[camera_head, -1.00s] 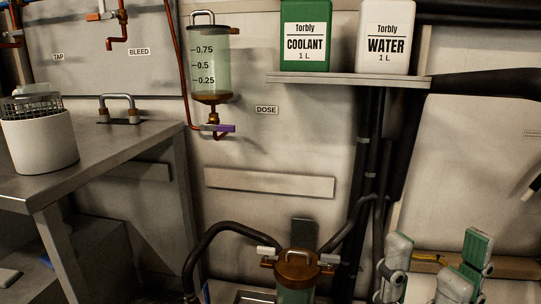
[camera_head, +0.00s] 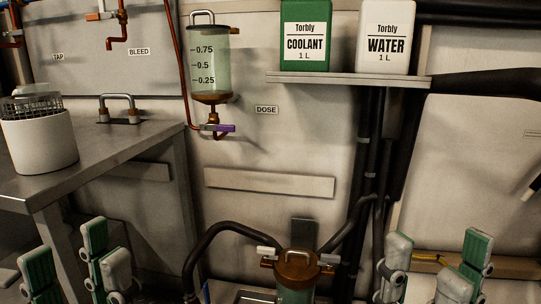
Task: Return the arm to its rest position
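My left gripper (camera_head: 70,246) is at the bottom left, in front of the bench, with green-and-grey fingers pointing up. Its fingers stand apart with nothing between them. My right gripper (camera_head: 431,246) is at the bottom right, also pointing up. Its fingers are spread and empty. Both grippers are cut off below by the picture edge, so their palms and most of the arms are hidden.
A metal bench (camera_head: 130,144) with a white basket pot (camera_head: 40,145) stands left. A dosing vessel (camera_head: 209,65) hangs on the wall. A shelf (camera_head: 345,80) holds coolant (camera_head: 305,35) and water (camera_head: 385,38) containers. A copper-topped canister (camera_head: 297,265) with hoses stands between my grippers.

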